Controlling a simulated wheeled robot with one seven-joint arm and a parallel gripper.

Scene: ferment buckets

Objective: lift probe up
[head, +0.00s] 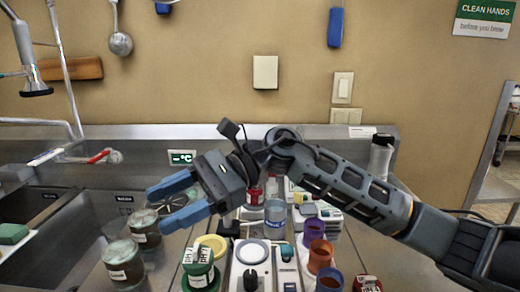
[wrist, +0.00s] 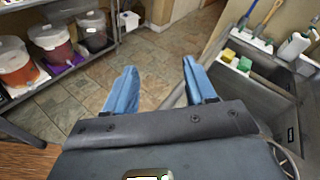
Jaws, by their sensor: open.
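My gripper (head: 156,211) is open with its two blue fingers apart and nothing between them. It is raised over the left part of the steel counter and points left, towards the sink. In the wrist view my gripper (wrist: 160,68) shows both fingers against the distant floor, with nothing held. I cannot make out a probe for certain in either view; my arm hides part of the counter's back.
Lidded jars (head: 122,258) stand below my gripper, beside the sink. A green container (head: 199,268), a white device with a dial (head: 252,254), a blue-labelled can (head: 275,212) and coloured cups (head: 320,253) crowd the counter. Buckets (wrist: 50,42) stand on a shelf in the wrist view.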

